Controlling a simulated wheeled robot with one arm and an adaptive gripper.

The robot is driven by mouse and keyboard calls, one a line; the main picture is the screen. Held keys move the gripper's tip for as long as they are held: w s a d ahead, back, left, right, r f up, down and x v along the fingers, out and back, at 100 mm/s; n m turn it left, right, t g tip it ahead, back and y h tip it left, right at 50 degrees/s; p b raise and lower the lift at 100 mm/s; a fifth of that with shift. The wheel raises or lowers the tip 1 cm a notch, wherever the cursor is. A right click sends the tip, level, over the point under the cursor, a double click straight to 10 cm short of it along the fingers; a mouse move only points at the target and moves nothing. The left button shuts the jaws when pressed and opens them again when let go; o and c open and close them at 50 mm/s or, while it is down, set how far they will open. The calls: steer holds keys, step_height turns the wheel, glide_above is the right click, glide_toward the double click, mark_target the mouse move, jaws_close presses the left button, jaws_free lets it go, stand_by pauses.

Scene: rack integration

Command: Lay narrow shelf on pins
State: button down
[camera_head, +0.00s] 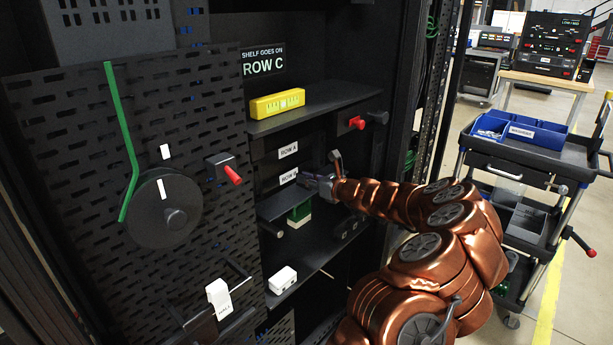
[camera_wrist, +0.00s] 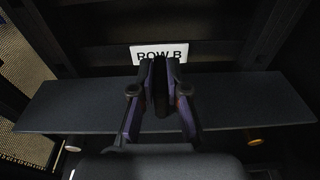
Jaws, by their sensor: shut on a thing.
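The narrow shelf (camera_wrist: 75,108) is a dark flat board spanning most of the wrist view, just below the ROW B label (camera_wrist: 160,52). In the head view its left part (camera_head: 278,206) shows inside the rack. My gripper (camera_wrist: 160,70) is over the middle of the shelf, its fingers closed on a dark part between them; the exact grip is hard to see. In the head view my gripper (camera_head: 312,180) reaches into the rack at ROW B. Brass-coloured round ends, likely pins, show below the shelf at left (camera_wrist: 73,148) and right (camera_wrist: 255,141). I cannot tell whether the shelf touches them.
A sign (camera_head: 263,63) reads "SHELF GOES ON ROW C". A yellow level (camera_head: 277,104) lies on the upper shelf (camera_head: 330,103). A green block (camera_head: 299,213) and white box (camera_head: 283,280) are lower in the rack. A cart (camera_head: 530,150) stands right.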

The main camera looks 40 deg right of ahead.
mark_target(307, 191)
steer(key=shift+f+b, duration=0.65)
steer(key=shift+f, duration=1.65)
steer(key=shift+f, duration=0.3)
steer(key=c, duration=1.1)
jaws_free()
steer(key=v, duration=1.2)
